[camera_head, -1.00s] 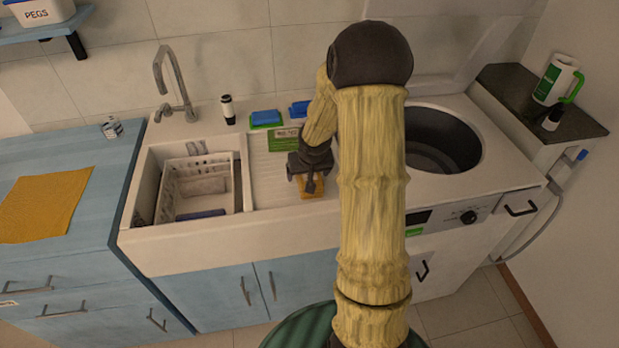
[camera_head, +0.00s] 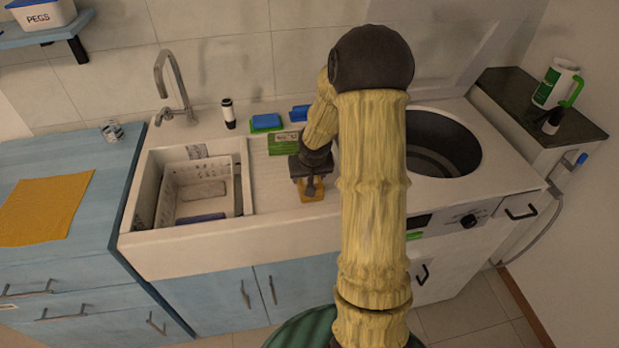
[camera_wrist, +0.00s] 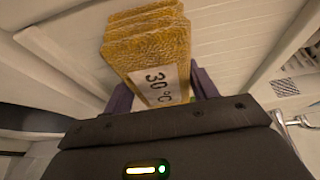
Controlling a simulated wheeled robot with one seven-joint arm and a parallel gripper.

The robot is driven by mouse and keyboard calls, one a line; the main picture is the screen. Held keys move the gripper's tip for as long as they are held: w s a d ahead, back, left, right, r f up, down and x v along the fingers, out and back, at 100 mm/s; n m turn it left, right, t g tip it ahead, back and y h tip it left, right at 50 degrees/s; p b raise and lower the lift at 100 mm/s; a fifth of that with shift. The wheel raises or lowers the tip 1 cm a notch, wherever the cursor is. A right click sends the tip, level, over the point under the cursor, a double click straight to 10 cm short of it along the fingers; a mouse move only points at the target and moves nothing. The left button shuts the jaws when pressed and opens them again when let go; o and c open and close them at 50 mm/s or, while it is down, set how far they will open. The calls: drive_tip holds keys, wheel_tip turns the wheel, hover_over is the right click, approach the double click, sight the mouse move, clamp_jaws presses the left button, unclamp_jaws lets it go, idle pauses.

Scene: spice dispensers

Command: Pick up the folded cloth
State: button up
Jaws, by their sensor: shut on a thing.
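The folded cloth (camera_head: 313,195) is a small ochre-yellow bundle on the drainboard side of the sink unit. In the wrist view the folded cloth (camera_wrist: 150,45) shows several stacked layers and a white label reading "30°C". My gripper (camera_head: 309,186) is shut on it, with a purple finger on each side in the wrist view (camera_wrist: 160,95). My gripper hides part of the cloth in the head view. I cannot tell whether the cloth touches the drainboard.
A sink (camera_head: 147,200) with a white basket (camera_head: 168,197) lies left. Behind are a green packet (camera_head: 284,144) and blue sponges (camera_head: 266,121). An open washer drum (camera_head: 440,143) is right. A flat orange cloth (camera_head: 45,208) lies on the left counter.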

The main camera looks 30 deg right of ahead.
wheel_tip(320, 180, up, 10)
drive_tip(key=p, duration=0.2)
drive_tip(key=shift+p, duration=0.3)
drive_tip(key=shift+f, duration=0.1)
drive_tip(key=shift+w, duration=0.1)
